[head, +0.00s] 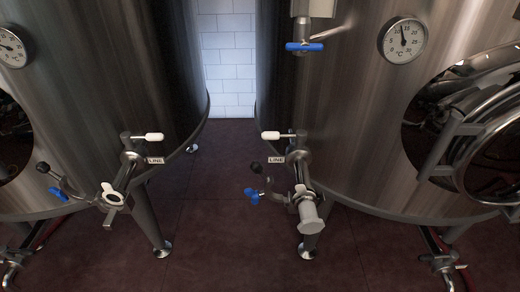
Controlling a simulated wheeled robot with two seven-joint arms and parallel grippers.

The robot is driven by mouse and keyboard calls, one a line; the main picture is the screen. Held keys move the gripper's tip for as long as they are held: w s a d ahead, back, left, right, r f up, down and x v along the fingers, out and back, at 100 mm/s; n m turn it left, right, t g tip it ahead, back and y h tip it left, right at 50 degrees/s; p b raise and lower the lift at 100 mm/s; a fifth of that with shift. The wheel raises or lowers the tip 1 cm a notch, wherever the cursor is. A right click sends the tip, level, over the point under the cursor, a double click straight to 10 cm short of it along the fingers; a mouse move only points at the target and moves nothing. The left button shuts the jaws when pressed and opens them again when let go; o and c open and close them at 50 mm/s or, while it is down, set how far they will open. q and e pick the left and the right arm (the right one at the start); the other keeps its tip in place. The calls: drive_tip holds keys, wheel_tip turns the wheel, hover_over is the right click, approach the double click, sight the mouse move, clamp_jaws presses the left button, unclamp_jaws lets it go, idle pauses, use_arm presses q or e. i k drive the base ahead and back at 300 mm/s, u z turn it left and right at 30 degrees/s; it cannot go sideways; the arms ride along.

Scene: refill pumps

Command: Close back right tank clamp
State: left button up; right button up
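The right steel tank (345,120) has an outlet valve (298,152) with a white handle (270,135) low on its front. Its outlet pipe runs down to a pale clamp-like ring (303,191), with a light grey cylindrical piece (312,216) below it. Whether this clamp is open or shut is too small to tell. A small side fitting with a blue handle (252,196) and a black knob (256,168) sits left of the ring. Neither of my grippers is in the head view.
The left tank (100,90) has a similar outlet with a pale ring end (113,196) and a white handle (154,136). Tank legs (152,225) stand on the dark red floor (215,235), which is clear between the tanks. A round hatch (490,150) protrudes at right.

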sight(256, 167)
drive_tip(key=k, duration=1.3)
drive_tip(key=u, duration=0.65)
drive_tip(key=i, duration=1.35)
drive_tip(key=z, duration=0.65)
drive_tip(key=i, duration=0.25)
drive_tip(key=z, duration=0.4)
